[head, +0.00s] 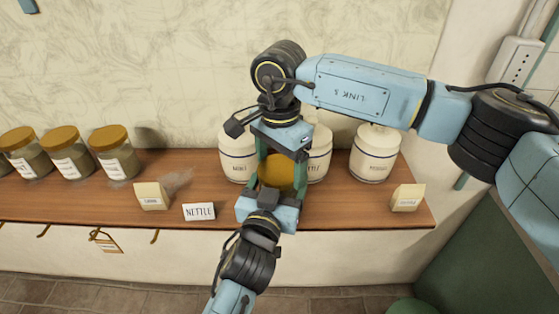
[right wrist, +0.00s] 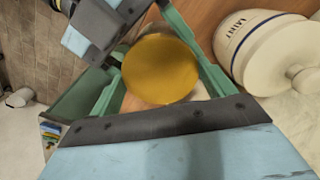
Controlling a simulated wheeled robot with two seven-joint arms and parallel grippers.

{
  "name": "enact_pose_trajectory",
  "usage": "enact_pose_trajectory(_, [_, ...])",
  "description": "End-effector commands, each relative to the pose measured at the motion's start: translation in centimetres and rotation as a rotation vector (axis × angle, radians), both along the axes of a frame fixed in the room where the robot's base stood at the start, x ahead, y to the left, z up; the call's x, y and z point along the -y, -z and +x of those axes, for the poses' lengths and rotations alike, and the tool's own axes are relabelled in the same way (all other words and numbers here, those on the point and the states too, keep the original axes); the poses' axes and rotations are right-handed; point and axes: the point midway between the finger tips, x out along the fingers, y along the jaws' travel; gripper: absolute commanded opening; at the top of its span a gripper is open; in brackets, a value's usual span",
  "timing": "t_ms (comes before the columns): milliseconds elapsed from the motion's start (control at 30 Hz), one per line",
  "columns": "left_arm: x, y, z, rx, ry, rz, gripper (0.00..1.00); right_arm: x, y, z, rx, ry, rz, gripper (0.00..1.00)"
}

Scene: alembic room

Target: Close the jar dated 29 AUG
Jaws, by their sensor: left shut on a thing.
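A round golden lid (head: 276,171) lies between my two grippers above the wooden shelf, and it shows face-on in the right wrist view (right wrist: 160,68). The jar beneath it is almost wholly hidden, and no date can be read. My left gripper (head: 270,200) comes from the front and is shut on this jar, low at its side; its grey-blue body shows in the right wrist view (right wrist: 95,30). My right gripper (head: 281,158) reaches down from behind, with green fingers on either side of the lid. I cannot tell whether they press on it.
Several other golden-lidded jars (head: 67,151) stand at the left of the shelf (head: 340,205); their dates are too small to read. White canisters (head: 373,153) stand close behind the grippers. A NETTLE card (head: 199,211) and small paper packets (head: 151,196) (head: 408,198) are near the front edge.

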Motion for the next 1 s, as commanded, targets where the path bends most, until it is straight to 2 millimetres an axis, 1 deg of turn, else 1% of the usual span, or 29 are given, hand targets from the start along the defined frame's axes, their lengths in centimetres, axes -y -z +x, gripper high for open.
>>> enact_pose_trajectory(33, [0.05, 0.0, -0.02, 0.0, 0.001, 0.0, 0.14, -0.02, -0.03, 0.04, 0.001, 0.0, 0.001, 0.71])
enact_pose_trajectory(167, [0.06, 0.0, -0.03, 0.0, 0.001, 0.0, 0.14, -0.03, -0.04, 0.04, 0.002, 0.0, 0.002, 0.54])
enact_pose_trajectory(267, [0.06, -0.01, -0.03, 0.001, 0.002, 0.0, 0.14, -0.04, -0.05, 0.05, 0.002, 0.006, 0.002, 0.53])
enact_pose_trajectory(367, [0.07, -0.01, -0.04, 0.001, 0.002, 0.0, 0.14, -0.04, -0.05, 0.07, 0.003, 0.065, 0.003, 0.53])
enact_pose_trajectory(467, [0.08, -0.02, -0.04, 0.001, 0.002, 0.001, 0.14, -0.04, -0.05, 0.08, 0.003, 0.206, 0.002, 0.53])
enact_pose_trajectory(900, [0.12, -0.03, -0.06, 0.001, 0.003, 0.001, 0.14, 0.0, -0.01, 0.18, 0.004, 1.045, 0.004, 0.53])
enact_pose_trajectory(1000, [0.12, -0.03, -0.06, 0.001, 0.003, 0.001, 0.14, 0.01, -0.01, 0.2, 0.004, 1.212, 0.004, 0.53])
